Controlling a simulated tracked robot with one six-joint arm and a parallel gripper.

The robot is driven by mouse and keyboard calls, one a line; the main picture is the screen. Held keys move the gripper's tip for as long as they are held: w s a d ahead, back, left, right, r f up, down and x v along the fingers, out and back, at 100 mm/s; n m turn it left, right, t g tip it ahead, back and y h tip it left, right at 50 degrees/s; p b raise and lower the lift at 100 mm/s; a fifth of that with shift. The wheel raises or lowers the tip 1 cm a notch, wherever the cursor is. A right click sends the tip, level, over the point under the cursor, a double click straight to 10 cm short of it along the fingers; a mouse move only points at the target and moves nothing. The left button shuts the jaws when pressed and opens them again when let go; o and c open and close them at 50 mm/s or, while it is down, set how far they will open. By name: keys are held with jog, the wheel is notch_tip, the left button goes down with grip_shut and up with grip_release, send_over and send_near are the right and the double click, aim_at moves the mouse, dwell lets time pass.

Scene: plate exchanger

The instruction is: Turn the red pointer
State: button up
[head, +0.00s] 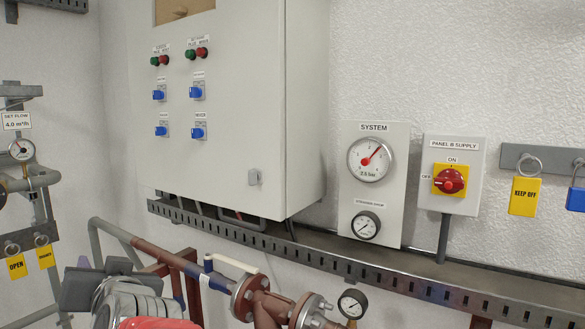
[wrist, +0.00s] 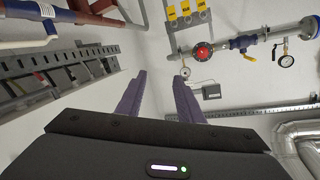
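The red pointer (head: 375,154) is a thin needle with a red hub on the white round dial (head: 371,172) of the panel labelled SYSTEM, right of centre in the head view. It points to the upper right. The dial reads "2.5 bar" below the hub. My gripper (wrist: 160,76) shows two purple fingers standing apart in the wrist view, with nothing between them. My arm's end is at the lower left in the head view, well away from the dial. The pointer does not show in the wrist view.
A smaller gauge (head: 366,225) sits below the dial. Right of it are a red rotary switch (head: 450,181), a yellow tag (head: 525,196) and a blue padlock (head: 575,199). A slotted metal tray (head: 400,279) runs below. A grey cabinet (head: 232,110) juts out left. Pipes stand in front.

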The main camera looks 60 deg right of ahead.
jog(key=s+d+r+m+h, duration=0.2)
jog(key=d+r+m+h, duration=0.45)
jog(key=d, duration=0.45)
jog(key=m+g+h, duration=0.7)
jog(key=m+g, duration=1.1)
jog(key=g, duration=0.6)
send_near(363, 164)
jog(key=w+a, duration=0.2)
jog(key=a, duration=0.3)
jog(key=shift+f, duration=0.5)
jog(key=shift+t, duration=0.3)
jog(key=shift+x, duration=6.95)
jog(key=shift+c, duration=0.3)
grip_shut()
